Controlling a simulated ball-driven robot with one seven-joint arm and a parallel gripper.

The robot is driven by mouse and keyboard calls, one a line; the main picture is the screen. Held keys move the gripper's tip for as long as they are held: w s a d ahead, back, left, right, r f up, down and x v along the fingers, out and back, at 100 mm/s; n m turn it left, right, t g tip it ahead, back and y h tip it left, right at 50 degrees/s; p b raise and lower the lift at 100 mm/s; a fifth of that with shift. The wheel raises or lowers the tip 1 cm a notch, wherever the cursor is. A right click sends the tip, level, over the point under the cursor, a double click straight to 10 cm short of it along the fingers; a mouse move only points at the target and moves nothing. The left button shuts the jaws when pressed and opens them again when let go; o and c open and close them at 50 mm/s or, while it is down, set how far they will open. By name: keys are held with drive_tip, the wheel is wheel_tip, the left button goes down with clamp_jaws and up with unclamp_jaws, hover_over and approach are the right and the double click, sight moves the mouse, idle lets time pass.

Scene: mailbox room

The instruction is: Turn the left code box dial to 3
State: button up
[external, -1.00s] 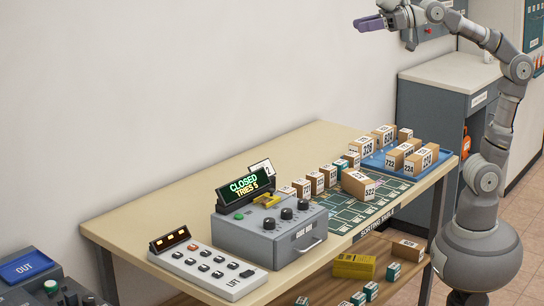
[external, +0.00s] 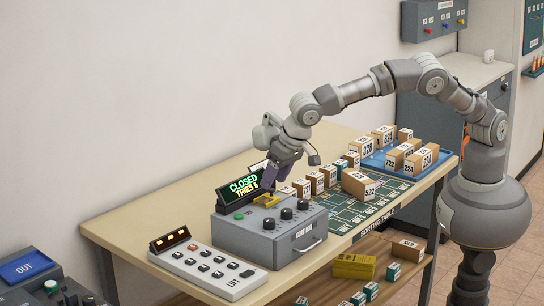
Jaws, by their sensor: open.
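The grey code box (external: 250,241) stands on the sorting table, with a lit sign (external: 242,187) behind its top reading CLOSED, TRIES 5. Three dark dials are on its top. The left code box dial (external: 269,224) is the one nearest the lift panel; its setting is too small to read. The middle dial (external: 286,214) and right dial (external: 303,204) are beside it. My gripper (external: 270,189) is open and points down above the back of the box, near a yellow piece (external: 266,199). It is apart from the left dial, and whether it touches the yellow piece is unclear.
A white lift panel (external: 207,272) with buttons lies left of the box. Several small parcels and a larger box (external: 358,183) stand to the right, near a blue tray (external: 375,162). The table's back left is clear.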

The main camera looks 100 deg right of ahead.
drive_tip(key=h, duration=0.1)
approach(270, 220)
drive_tip(key=w+f, duration=0.1)
drive_tip(key=shift+m+g, duration=0.3)
drive_tip(key=shift+g, duration=0.1)
drive_tip(key=b+x, duration=0.1)
drive_tip(key=x, duration=0.6)
drive_tip(key=shift+w+d+f, duration=0.15)
drive_tip(key=shift+d+f, duration=0.05)
drive_tip(key=shift+d, duration=0.05)
drive_tip(key=c, duration=1)
